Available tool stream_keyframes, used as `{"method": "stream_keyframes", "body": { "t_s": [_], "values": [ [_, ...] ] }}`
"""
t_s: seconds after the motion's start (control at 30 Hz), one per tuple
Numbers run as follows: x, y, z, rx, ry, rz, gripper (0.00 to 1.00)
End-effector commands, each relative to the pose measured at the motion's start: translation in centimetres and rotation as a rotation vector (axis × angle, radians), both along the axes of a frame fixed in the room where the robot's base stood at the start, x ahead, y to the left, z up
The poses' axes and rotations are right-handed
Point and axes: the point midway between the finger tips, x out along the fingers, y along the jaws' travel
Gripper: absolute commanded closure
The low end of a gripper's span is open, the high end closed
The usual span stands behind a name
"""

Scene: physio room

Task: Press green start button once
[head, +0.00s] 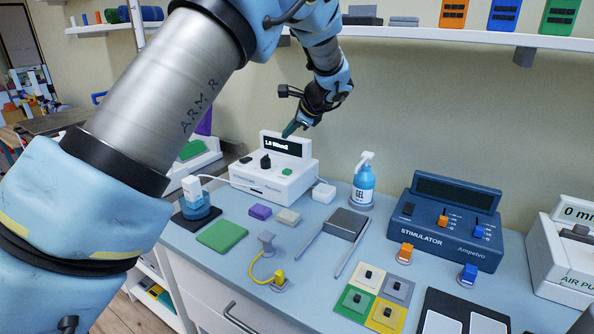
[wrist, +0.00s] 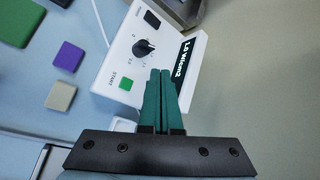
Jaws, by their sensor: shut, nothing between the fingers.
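The white device (head: 273,186) has a black knob, a dark button and a raised display reading 1.0 W/cm2. My gripper (head: 291,129) has green fingers, shut and empty, in front of the display's top edge in the head view. In the wrist view my gripper (wrist: 160,72) shows to the right of the button, apart from it in the picture.
A blue gel bottle (head: 364,181) stands right of the device. The blue stimulator (head: 445,222) is farther right. A green pad (head: 222,234), a purple block (head: 260,212) and a beige block (head: 288,217) lie in front. A wall shelf (head: 470,38) runs above.

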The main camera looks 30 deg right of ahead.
Motion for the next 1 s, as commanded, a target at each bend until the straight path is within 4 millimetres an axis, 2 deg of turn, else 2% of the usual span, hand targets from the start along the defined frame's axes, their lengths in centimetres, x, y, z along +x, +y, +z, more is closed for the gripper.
{"method": "stream_keyframes", "body": {
  "t_s": [0.37,0.57,0.77,1.0],
  "values": [
    [0.0,-0.2,0.0,0.003,-0.003,-0.006,1.00],
    [-0.1,-0.2,-0.6,0.004,-0.002,-0.005,1.00],
    [-0.1,-0.2,-2.6,0.004,-0.002,-0.006,1.00],
    [-0.1,-0.1,-6.0,0.004,-0.002,-0.005,1.00]
  ]
}}
